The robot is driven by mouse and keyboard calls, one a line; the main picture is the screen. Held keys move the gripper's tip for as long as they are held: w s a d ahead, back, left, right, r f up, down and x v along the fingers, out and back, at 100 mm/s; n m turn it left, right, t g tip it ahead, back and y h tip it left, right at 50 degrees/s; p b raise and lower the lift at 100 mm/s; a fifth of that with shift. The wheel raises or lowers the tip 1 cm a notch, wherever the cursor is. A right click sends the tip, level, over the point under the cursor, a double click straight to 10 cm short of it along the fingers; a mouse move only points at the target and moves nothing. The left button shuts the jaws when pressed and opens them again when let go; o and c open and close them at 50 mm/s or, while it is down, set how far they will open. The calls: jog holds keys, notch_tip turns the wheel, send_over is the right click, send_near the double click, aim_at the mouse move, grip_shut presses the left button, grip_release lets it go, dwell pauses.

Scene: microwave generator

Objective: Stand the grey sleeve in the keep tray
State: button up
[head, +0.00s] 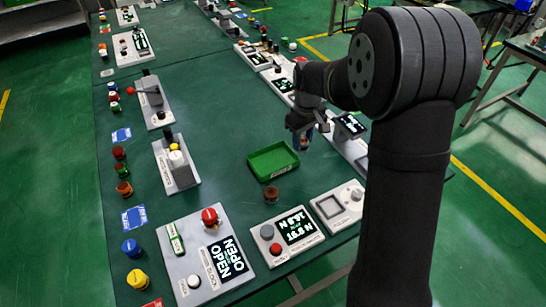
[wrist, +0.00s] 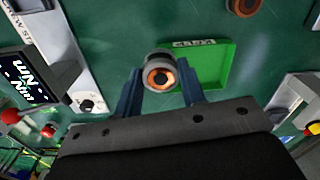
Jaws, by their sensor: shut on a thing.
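The grey sleeve (wrist: 160,56) shows end-on in the wrist view as a short grey ring with a copper-orange inside. My gripper (wrist: 160,86) is shut on it, with one blue finger on each side. The keep tray (wrist: 212,72) is a shallow green tray with a white label, behind and to the right of the sleeve in that view. In the head view the keep tray (head: 273,161) lies on the table, and my gripper (head: 302,136) is up and to its right, apparently above the table. The sleeve is hard to make out there.
A brown-red cylinder (head: 271,194) stands just in front of the tray. Control panels with buttons and displays (head: 295,228) line the near edge, and a grey lever unit (head: 175,165) is to the left. The table around the tray's left side is clear.

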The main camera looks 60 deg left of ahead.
jog(key=s+a+f, duration=0.2)
jog(key=s+a, duration=0.1)
jog(key=s+a+f, duration=0.3)
jog(key=shift+s+a+f, duration=0.15)
jog(key=shift+a+f, duration=0.1)
jog(key=shift+a, duration=0.05)
jog(key=shift+f, duration=2)
jog(key=o, duration=1.2)
jog(key=shift+f, duration=0.15)
notch_tip(320, 180, up, 12)
jog(key=shift+r, duration=0.15)
jog(key=shift+f, duration=4.1)
